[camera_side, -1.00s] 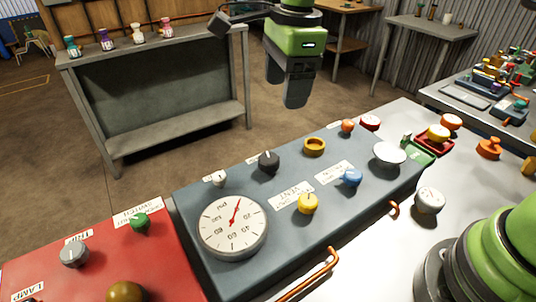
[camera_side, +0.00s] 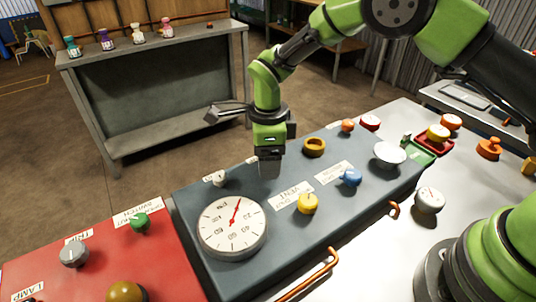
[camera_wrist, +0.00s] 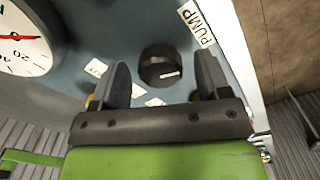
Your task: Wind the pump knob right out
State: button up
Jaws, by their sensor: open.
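The pump knob (camera_wrist: 160,66) is a black round knob with a white pointer line, beside a label reading PUMP (camera_wrist: 196,22) in the wrist view. My gripper (camera_wrist: 164,84) is open, with one finger on each side of the knob in that view and a gap to each. I cannot tell how far down the fingers reach. In the side view my gripper (camera_side: 269,172) points down over the grey-blue panel (camera_side: 240,183) and hides the knob.
A dial gauge (camera_side: 232,226) with a red needle is left of my gripper. Orange handles (camera_side: 318,270) edge the panel.

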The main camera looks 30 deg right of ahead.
jog(key=shift+f, duration=0.15)
jog(key=c, duration=0.9)
jog(key=shift+c, duration=0.2)
